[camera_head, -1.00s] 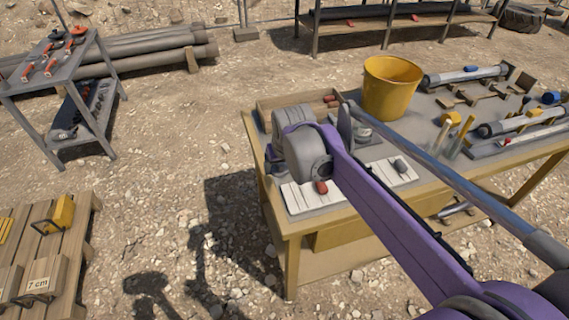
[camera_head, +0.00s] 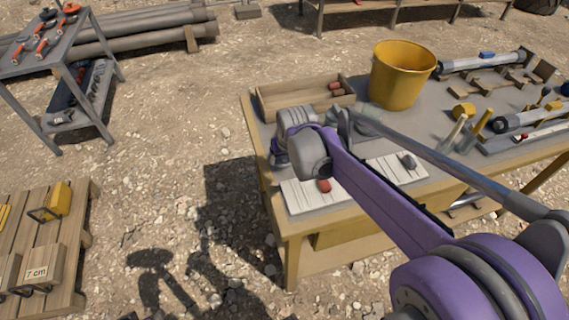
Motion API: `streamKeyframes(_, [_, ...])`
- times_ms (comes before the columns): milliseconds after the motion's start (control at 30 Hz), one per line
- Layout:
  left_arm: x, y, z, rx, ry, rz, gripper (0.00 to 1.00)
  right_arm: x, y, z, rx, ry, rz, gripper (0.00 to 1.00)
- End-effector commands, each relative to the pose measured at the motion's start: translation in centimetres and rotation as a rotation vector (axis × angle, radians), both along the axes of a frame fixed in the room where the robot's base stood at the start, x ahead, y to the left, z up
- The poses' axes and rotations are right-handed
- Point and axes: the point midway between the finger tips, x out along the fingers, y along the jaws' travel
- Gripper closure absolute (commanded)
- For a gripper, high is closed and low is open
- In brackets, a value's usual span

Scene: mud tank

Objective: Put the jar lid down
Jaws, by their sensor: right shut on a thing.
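My right arm comes in from the lower right and reaches over the front left part of the workbench (camera_head: 262,170). Its right gripper (camera_head: 280,157) is above the bench's left end, near the striped white board (camera_head: 305,195). The wrist hides most of the fingers, and the jar lid between them cannot be made out. My left gripper is not in view.
A wooden tray (camera_head: 270,105) lies behind the wrist, with a yellow bucket (camera_head: 402,75) to its right. Tubes and tools crowd the bench's right side.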

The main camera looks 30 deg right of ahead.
Motion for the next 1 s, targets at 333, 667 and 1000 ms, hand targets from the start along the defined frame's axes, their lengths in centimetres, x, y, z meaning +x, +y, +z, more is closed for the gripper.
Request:
streamKeyframes(333, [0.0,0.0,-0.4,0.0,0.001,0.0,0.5,0.0,0.0,-2.9,0.0,0.0,0.0,0.77])
streamKeyframes(667, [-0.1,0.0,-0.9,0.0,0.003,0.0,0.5,0.0,0.0,-3.5,0.0,0.0,0.0,0.77])
streamKeyframes(1000, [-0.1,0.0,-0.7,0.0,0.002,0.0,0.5,0.0,0.0,-3.3,0.0,0.0,0.0,0.0])
